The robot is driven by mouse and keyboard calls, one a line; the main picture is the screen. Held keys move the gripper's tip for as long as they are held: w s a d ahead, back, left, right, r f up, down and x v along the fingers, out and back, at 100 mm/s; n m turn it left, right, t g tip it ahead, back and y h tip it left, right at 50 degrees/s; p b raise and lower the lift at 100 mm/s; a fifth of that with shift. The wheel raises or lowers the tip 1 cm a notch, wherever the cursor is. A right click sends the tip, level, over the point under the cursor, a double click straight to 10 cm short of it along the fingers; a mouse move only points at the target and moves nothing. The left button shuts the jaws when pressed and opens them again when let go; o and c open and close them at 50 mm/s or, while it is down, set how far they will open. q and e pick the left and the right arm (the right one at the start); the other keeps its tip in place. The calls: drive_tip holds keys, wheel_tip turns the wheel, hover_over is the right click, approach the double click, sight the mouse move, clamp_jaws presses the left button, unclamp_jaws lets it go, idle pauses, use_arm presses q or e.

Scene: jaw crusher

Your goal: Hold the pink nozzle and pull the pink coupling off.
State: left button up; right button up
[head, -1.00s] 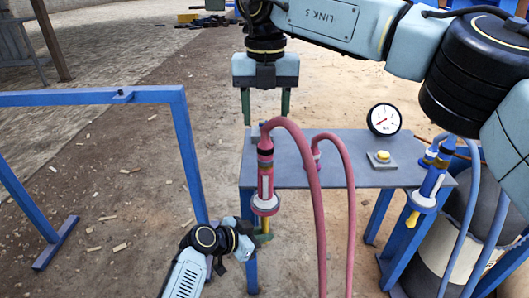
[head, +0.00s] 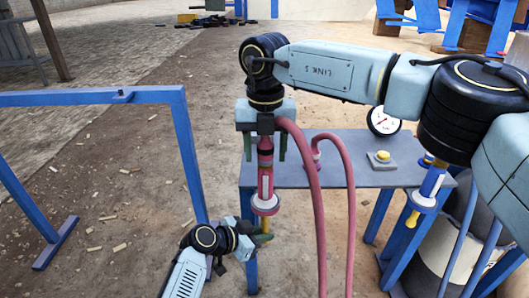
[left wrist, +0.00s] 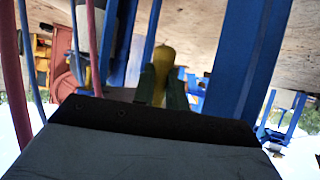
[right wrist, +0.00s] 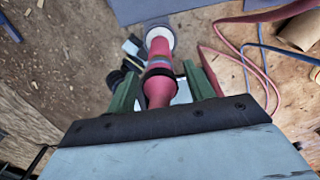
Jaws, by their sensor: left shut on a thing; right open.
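The pink coupling (head: 265,146) stands upright with its pink hose (head: 314,200) arching off the top. Below it is the pink nozzle (head: 265,182), with a pale flange and a yellow tip. My right gripper (head: 265,146) points down from above, open, with one green finger on each side of the coupling. In the right wrist view the coupling (right wrist: 158,88) lies between the fingers, with gaps visible.
A grey table (head: 225,175) with blue legs stands behind, bearing a gauge (head: 384,120), a yellow button (head: 382,156) and another pink fitting with a hose. A blue and yellow nozzle (head: 428,190) hangs at the right. A blue frame (head: 90,98) stands at the left.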

sight(266, 137)
idle(0.8)
clamp_jaws()
drive_tip(key=shift+r, duration=0.1)
drive_tip(key=shift+r, duration=0.1)
drive_tip(key=shift+r, duration=2.85)
use_arm(q)
drive_tip(key=o, duration=0.8)
drive_tip(key=shift+o, duration=0.2)
